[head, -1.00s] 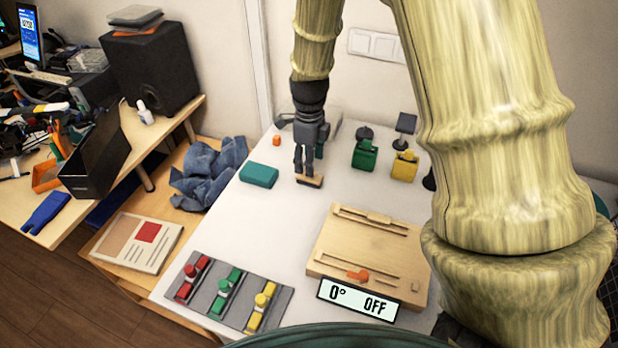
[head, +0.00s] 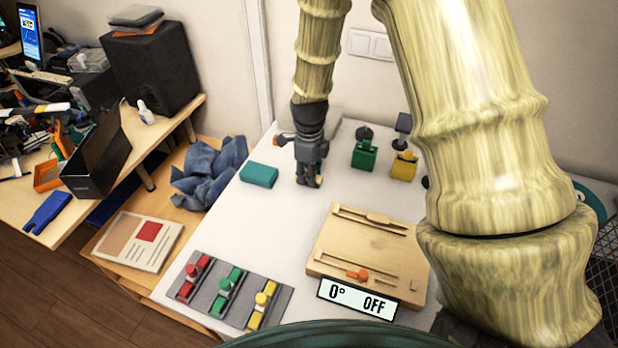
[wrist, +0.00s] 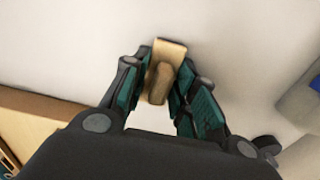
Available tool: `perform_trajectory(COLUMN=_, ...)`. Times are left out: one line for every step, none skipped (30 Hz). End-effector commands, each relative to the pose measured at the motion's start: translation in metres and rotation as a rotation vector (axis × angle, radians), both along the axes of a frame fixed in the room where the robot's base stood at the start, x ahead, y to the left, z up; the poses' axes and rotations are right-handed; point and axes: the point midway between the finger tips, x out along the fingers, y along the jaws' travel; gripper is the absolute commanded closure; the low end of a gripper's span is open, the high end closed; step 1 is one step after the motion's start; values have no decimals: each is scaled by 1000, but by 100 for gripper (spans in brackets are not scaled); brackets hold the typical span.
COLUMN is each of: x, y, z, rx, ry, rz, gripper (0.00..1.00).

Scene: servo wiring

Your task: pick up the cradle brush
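The cradle brush (wrist: 167,72) is a small tan wooden block with a raised grip. In the wrist view it sits between the two fingertips of my gripper (wrist: 164,82), which press close on both its sides. In the head view my gripper (head: 310,180) points down over the white table, and its fingers hide most of the brush. My gripper looks shut on the brush. I cannot tell whether the brush touches the table.
A teal box (head: 259,174) lies left of my gripper. Green (head: 364,155) and yellow (head: 404,166) blocks stand to the right. A wooden board (head: 350,247), an angle display (head: 357,299) and a grey tray (head: 205,297) with coloured parts are nearer. Bare table lies between.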

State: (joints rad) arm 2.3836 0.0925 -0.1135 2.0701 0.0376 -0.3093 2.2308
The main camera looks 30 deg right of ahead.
Motion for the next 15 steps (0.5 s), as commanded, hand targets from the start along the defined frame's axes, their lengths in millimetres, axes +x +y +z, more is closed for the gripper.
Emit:
perform_trajectory(x=0, y=0, z=0, rx=0, ry=0, rz=0, gripper=90)
perform_trajectory(x=0, y=0, z=0, rx=0, ry=0, rz=0, gripper=96)
perform_trajectory(x=0, y=0, z=0, rx=0, ry=0, rz=0, gripper=96)
perform_trajectory(x=0, y=0, z=0, rx=0, ry=0, rz=0, gripper=96)
perform_trajectory(x=0, y=0, z=0, rx=0, ry=0, rz=0, gripper=100)
perform_trajectory(x=0, y=0, z=0, rx=0, ry=0, rz=0, gripper=100)
perform_trajectory(x=0, y=0, z=0, rx=0, ry=0, rz=0, gripper=100)
perform_trajectory(x=0, y=0, z=0, rx=0, ry=0, rz=0, gripper=100)
perform_trajectory(x=0, y=0, z=0, rx=0, ry=0, rz=0, gripper=100)
perform_trajectory(x=0, y=0, z=1, rx=0, ry=0, rz=0, gripper=100)
perform_trajectory(x=0, y=0, z=1, rx=-1, ry=-1, rz=0, gripper=100)
perform_trajectory(x=0, y=0, z=3, rx=-1, ry=-1, rz=0, gripper=100)
perform_trajectory(x=0, y=0, z=4, rx=-1, ry=-1, rz=0, gripper=100)
perform_trajectory(x=1, y=0, z=6, rx=0, ry=-1, rz=0, gripper=100)
perform_trajectory(x=1, y=0, z=9, rx=-1, ry=-2, rz=0, gripper=100)
